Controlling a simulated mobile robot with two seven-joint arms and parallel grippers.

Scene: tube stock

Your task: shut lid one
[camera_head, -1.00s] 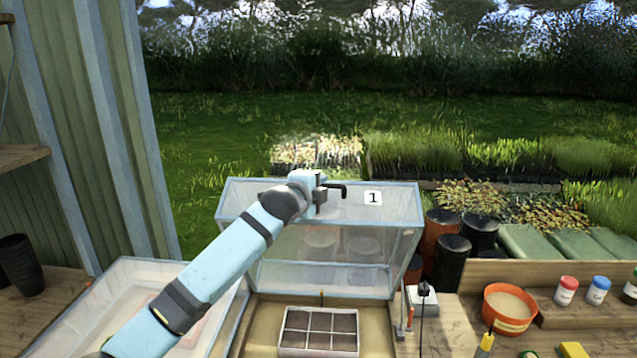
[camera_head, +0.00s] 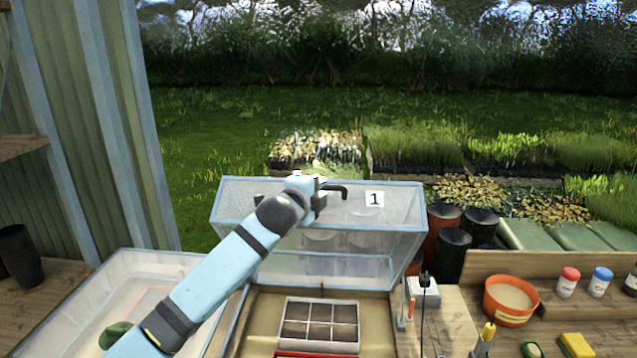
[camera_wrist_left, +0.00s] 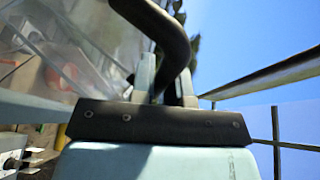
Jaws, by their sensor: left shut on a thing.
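Lid one (camera_head: 400,205) is a clear, pale-framed cover marked with a "1". It stands raised and tilted at the back of an open wooden-floored box (camera_head: 262,325). My left gripper (camera_head: 318,192) is at the lid's upper face, shut on its black bent handle (camera_head: 338,188). In the left wrist view the dark handle (camera_wrist_left: 178,45) passes between the fingers of my left gripper (camera_wrist_left: 166,82). My arm and the gripper hide part of the lid's left side. My right gripper is not in view.
A grey divided seed tray (camera_head: 320,311) sits inside the box, with a red edge in front. Another clear-walled container (camera_head: 150,262) stands at left. At right are a white device (camera_head: 424,290), an orange bowl (camera_head: 511,300), small bottles and dark pots (camera_head: 453,255).

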